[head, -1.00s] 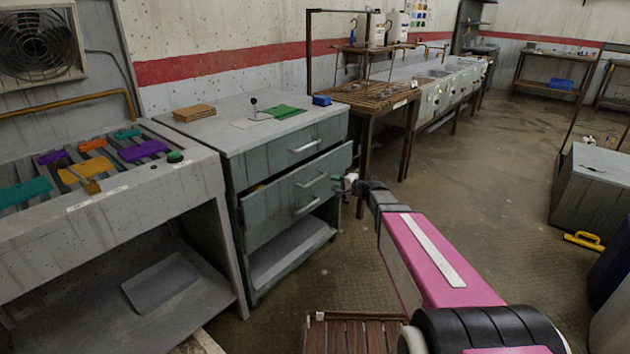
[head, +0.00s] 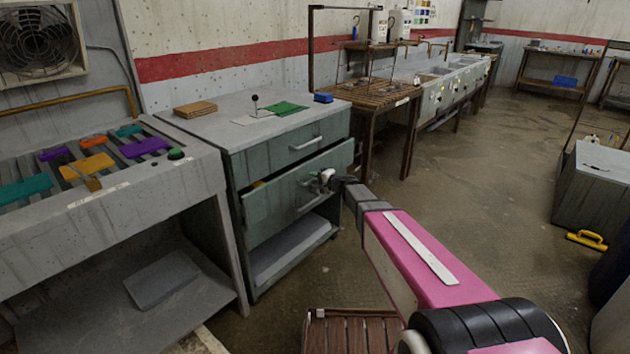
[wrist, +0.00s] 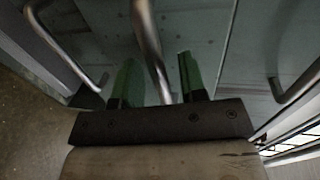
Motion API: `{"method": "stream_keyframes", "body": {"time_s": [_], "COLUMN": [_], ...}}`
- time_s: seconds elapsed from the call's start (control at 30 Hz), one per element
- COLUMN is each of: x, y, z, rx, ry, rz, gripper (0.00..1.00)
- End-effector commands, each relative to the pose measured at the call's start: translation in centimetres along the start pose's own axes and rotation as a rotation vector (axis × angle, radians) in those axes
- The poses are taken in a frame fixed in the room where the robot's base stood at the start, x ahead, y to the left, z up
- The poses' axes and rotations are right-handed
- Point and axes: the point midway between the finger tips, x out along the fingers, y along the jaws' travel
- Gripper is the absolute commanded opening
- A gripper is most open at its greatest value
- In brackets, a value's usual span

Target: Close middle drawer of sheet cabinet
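The sheet cabinet (head: 238,178) is grey-green, with a grey top and bar handles. Its middle drawer (head: 270,206) stands out past the top drawer (head: 280,151), with a narrow gap showing above its front. My gripper (head: 326,178) is at this drawer's front and hides its handle in the head view. In the wrist view, a metal bar handle (wrist: 151,45) runs between the two green fingertips of my gripper (wrist: 157,78). The fingers are apart, with space visible on both sides of the bar.
A grey bench with coloured pieces (head: 95,205) stands left of the cabinet. A slatted wooden table (head: 370,92) stands right of it. The floor (head: 460,180) to the right is open.

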Motion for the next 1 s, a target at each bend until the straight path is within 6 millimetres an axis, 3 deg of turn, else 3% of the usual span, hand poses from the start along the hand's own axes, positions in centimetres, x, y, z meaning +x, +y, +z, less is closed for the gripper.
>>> {"method": "stream_keyframes", "body": {"time_s": [0.3,0.33,0.43,0.63,0.9,1.0], "x": [0.2,0.2,0.2,0.5,4.3,4.5], "y": [0.0,0.0,0.0,0.0,-0.8,-0.9], "z": [0.0,0.0,0.0,0.0,-0.1,0.0], "rx": [0.000,0.000,0.000,0.000,-0.001,0.000], "ry": [0.000,0.000,0.000,0.000,-0.001,0.000], "rz": [0.000,0.000,0.000,0.000,-0.001,-0.001], "gripper": [0.39,0.32,0.00,0.00,0.00,0.00]}}
